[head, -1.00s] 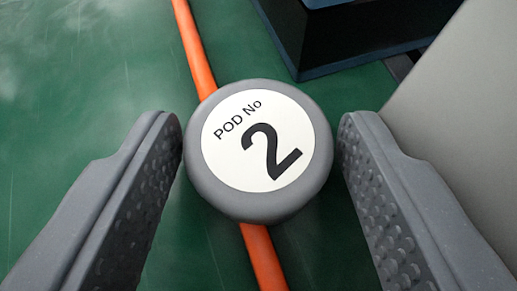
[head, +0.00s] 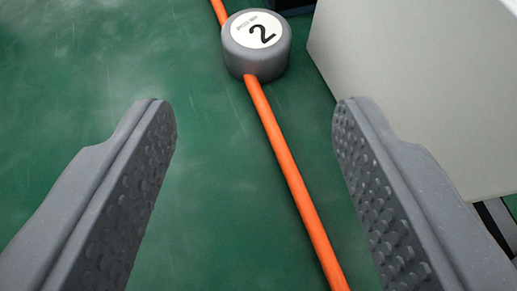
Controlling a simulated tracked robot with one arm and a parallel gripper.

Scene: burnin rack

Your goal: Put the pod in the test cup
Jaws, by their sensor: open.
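The pod (head: 240,62) is a short grey cylinder with a white round label on top reading "2". It sits upright at the top middle of the head view, on or against an orange cable on the green surface. My gripper (head: 254,110) is open and empty. Its two grey, dimpled fingers stand wide apart, and the pod is beyond the fingertips, not between them. No test cup can be made out in this view.
The orange cable (head: 290,172) runs from the top, past the pod, to the bottom right across the green surface (head: 80,70). A large pale grey block (head: 410,90) stands close on the right. A dark object shows at the top right edge. The left side is clear.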

